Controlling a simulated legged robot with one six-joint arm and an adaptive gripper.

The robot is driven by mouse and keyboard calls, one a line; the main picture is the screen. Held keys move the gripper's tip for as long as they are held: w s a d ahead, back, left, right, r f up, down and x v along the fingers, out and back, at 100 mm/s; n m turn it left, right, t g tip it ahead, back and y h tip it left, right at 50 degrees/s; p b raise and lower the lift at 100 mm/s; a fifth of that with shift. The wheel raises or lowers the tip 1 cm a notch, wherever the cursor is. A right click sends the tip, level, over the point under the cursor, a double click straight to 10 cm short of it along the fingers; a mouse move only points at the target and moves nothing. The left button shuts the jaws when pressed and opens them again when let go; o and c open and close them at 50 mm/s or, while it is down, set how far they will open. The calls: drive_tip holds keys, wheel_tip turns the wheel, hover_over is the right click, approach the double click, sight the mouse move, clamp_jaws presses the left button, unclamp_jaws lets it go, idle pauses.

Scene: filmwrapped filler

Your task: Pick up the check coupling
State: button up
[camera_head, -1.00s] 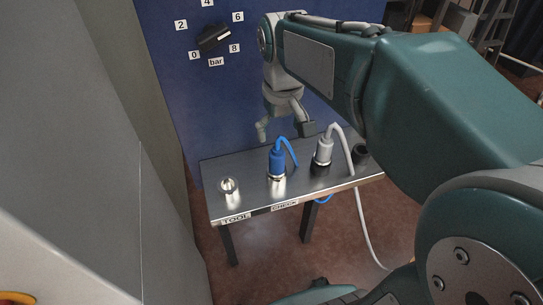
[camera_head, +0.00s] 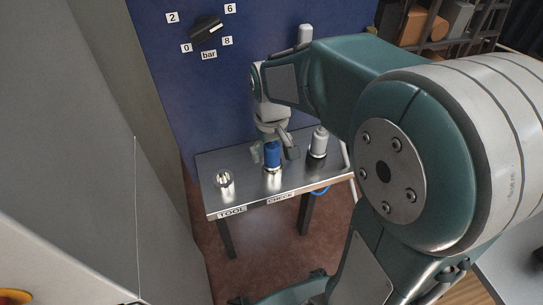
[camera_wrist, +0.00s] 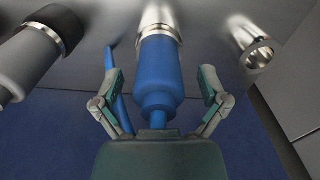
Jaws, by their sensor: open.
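The check coupling is the blue coupling (camera_head: 272,154), standing upright in a metal socket above the CHECK label (camera_head: 280,198) on the small metal table (camera_head: 243,196). In the wrist view the blue coupling (camera_wrist: 160,72) lies in the middle, with its metal collar at the top and a blue hose at its near end. My gripper (camera_head: 273,150) is open at the coupling. In the wrist view its fingers (camera_wrist: 158,82) stand on either side of the blue body with visible gaps. The blue hose runs down close beside the left finger.
A grey coupling (camera_head: 319,143) stands to the right on the same table. An empty metal socket (camera_head: 225,181) stands to the left above the TOOL label (camera_head: 232,211). A blue panel with a black bar dial (camera_head: 206,29) rises behind. A grey wall borders the left.

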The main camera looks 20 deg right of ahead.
drive_tip(key=shift+f, duration=0.4)
clamp_jaws()
drive_tip(key=shift+r, duration=0.1)
